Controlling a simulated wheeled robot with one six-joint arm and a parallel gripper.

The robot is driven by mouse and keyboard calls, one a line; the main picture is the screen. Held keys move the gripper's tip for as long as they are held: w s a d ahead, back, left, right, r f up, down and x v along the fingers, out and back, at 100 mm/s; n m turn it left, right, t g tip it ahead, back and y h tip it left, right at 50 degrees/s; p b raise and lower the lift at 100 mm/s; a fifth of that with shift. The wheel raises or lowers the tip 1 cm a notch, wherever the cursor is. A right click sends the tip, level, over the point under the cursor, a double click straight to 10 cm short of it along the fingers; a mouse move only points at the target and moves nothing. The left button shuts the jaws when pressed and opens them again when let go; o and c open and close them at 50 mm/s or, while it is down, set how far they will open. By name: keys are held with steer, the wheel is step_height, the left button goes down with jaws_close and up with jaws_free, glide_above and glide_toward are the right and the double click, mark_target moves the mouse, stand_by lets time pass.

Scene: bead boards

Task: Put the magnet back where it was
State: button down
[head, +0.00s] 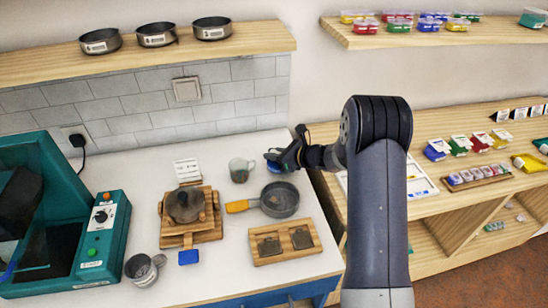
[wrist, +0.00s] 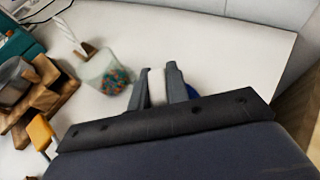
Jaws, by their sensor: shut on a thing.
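My gripper (head: 279,157) is above the right end of the white counter, behind the pan, and is shut on a small blue thing, apparently the magnet (head: 274,166). In the wrist view the two fingers of my gripper (wrist: 159,72) point over bare white counter. A bit of blue, the magnet (wrist: 192,91), shows beside the right finger; the rest is hidden. The magnet is held clear of the counter, as far as I can tell.
A teal machine (head: 100,235) stands left; a wooden shelf unit (head: 455,190) is right.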

steer(key=shift+f, duration=0.9)
steer(key=shift+f, duration=0.25)
steer(key=c, duration=1.4)
jaws_free()
steer(key=shift+r, duration=0.1)
steer(key=shift+o, duration=0.2)
steer(key=shift+r, duration=0.1)
steer(key=b+v, duration=0.2)
steer(key=v, duration=1)
